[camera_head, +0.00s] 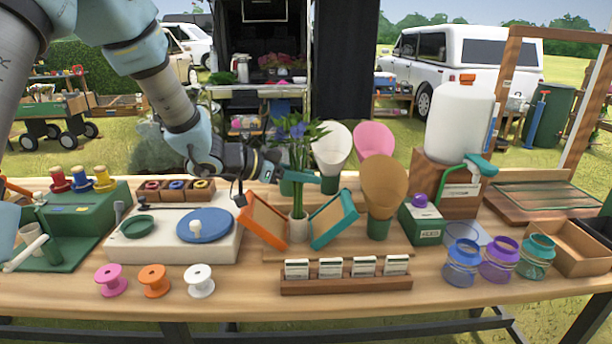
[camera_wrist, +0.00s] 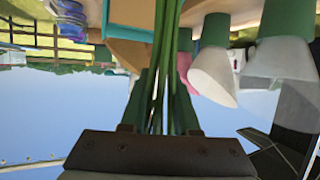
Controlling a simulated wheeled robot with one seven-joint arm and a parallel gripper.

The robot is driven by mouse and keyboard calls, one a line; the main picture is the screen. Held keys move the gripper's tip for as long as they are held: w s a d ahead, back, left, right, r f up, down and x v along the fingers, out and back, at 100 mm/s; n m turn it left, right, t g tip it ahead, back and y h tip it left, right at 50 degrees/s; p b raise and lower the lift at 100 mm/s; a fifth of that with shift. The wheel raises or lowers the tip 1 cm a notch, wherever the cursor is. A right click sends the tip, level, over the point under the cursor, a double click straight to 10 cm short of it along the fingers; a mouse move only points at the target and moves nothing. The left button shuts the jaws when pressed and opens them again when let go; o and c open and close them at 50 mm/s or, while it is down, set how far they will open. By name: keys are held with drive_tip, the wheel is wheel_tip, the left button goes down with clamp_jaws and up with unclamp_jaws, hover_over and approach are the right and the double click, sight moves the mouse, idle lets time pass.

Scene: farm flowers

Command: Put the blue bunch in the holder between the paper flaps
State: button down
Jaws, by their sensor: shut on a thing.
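The blue bunch (camera_head: 297,135) stands upright, with blue flowers and green leaves on top and long green stems. My gripper (camera_head: 301,176) is shut on its stems from the left; in the wrist view the green stems (camera_wrist: 166,50) run between my fingers (camera_wrist: 160,105). The small white holder (camera_head: 298,229) stands directly below, between the orange-framed flap (camera_head: 263,220) and the teal-framed flap (camera_head: 334,218), both tilted outward. The stem ends meet the holder's mouth in the head view; I cannot tell whether they are inside. The flowers are outside the wrist view.
White (camera_head: 332,148), pink (camera_head: 374,140) and brown (camera_head: 384,185) paper cones in green cups stand close right of the bunch. A wooden card rack (camera_head: 345,285) lies in front. Left are a turntable box (camera_head: 170,243) and several spools (camera_head: 153,281); right are jars (camera_head: 499,261).

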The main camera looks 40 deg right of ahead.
drive_tip(key=c, duration=1.1)
unclamp_jaws()
drive_tip(key=shift+f, duration=0.15)
drive_tip(key=o, duration=0.4)
drive_tip(key=shift+o, duration=0.2)
drive_tip(key=b+v, duration=0.1)
drive_tip(key=v, duration=1.1)
